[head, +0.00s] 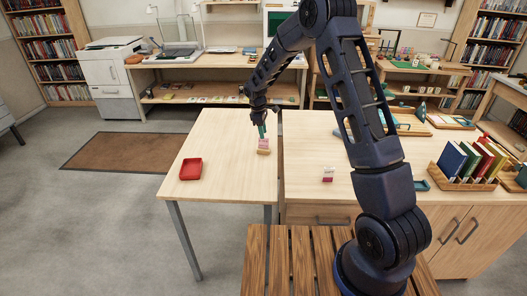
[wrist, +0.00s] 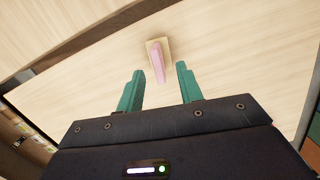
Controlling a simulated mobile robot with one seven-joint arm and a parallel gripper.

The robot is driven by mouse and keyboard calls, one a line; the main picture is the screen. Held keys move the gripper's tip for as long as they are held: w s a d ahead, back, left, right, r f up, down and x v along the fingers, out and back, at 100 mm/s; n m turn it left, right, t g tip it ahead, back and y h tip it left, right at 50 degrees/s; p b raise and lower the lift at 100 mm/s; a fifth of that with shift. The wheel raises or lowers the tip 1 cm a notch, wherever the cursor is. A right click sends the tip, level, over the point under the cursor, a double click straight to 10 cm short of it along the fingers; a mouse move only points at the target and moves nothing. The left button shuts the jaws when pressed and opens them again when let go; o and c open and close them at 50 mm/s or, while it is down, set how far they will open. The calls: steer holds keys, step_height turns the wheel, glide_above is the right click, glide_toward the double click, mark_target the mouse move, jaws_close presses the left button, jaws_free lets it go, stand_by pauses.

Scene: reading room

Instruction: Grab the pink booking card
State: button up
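The pink booking card (head: 263,142) stands upright in a small light wooden holder (head: 263,152) on the light wood table. In the wrist view the pink card (wrist: 158,62) shows nearly edge-on, rising from its holder (wrist: 149,45). My gripper (head: 261,131) is just above and behind the card in the head view. In the wrist view its two green fingers (wrist: 158,86) are spread apart with nothing between them, and the card lies just ahead of the gap. I cannot tell how far the fingertips are from the card.
A red tray (head: 191,169) sits on the table's left part. Books in a wooden rack (head: 466,181) stand farther right. The table around the holder is clear.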

mark_target(264, 148)
steer(key=shift+w+d+f, duration=0.1)
steer(key=shift+d+f, duration=0.05)
steer(key=shift+f, duration=1.6)
steer(key=shift+d+f, duration=0.15)
steer(key=shift+f, duration=1.6)
steer(key=shift+c, duration=0.3)
jaws_close()
